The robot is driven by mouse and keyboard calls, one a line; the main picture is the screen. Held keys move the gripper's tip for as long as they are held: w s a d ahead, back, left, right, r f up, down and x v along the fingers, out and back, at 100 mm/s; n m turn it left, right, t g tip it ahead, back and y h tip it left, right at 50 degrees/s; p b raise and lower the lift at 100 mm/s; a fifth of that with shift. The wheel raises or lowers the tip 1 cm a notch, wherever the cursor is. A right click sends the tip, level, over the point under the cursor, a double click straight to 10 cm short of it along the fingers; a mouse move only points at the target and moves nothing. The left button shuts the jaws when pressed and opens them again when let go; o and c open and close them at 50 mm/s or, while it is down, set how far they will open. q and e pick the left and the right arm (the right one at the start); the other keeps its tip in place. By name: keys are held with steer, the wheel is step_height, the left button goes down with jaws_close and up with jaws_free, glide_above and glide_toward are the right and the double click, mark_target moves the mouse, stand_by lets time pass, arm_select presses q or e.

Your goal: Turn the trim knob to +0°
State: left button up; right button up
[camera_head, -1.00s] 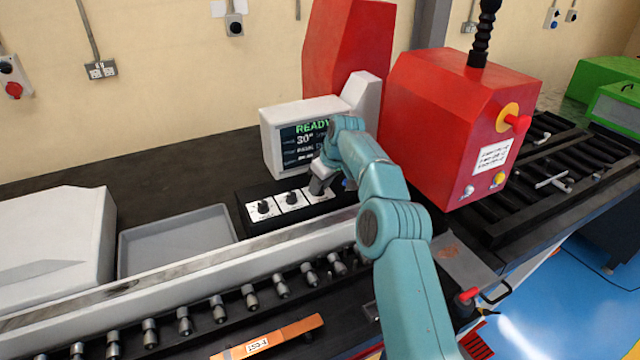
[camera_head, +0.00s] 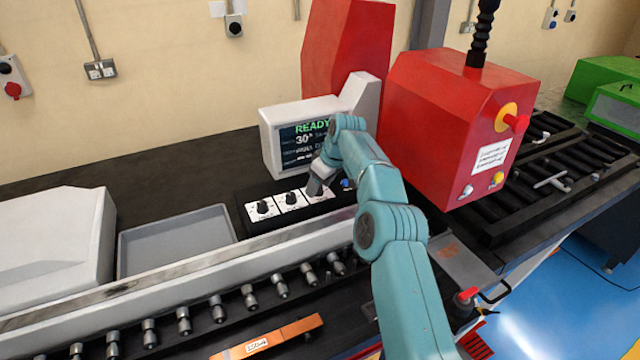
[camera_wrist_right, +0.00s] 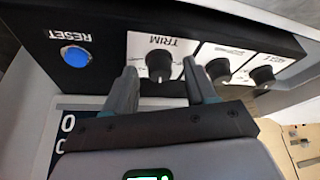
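The black trim knob (camera_wrist_right: 160,64) sits on a white plate marked TRIM in the right wrist view, upside down there. In the head view its white plate (camera_head: 322,197) shows, but my gripper covers most of the knob. My right gripper (camera_wrist_right: 160,72) is open, with one finger on each side of the knob and a visible gap to it on both sides. In the head view the right gripper (camera_head: 316,188) is low over the panel. The display (camera_head: 304,142) reads READY and 30°; its smaller lines are too blurred to read. My left gripper is out of view.
Two other knobs (camera_head: 291,198) (camera_head: 263,207) sit left of the trim plate. A blue RESET button (camera_wrist_right: 75,56) is close on the other side. A grey tray (camera_head: 178,240) lies to the left and a red machine head (camera_head: 440,120) stands to the right.

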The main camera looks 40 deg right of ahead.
steer(key=v, duration=1.2)
steer(key=a+r+m+h+b, duration=0.3)
steer(key=a+r+m, duration=0.1)
steer(key=m, duration=0.3)
steer(key=shift+g, duration=0.4)
steer(key=x, duration=1.5)
steer(key=shift+f+p, duration=0.3)
steer(key=shift+f, duration=0.15)
steer(key=shift+a+f, duration=0.1)
steer(key=shift+f, duration=0.1)
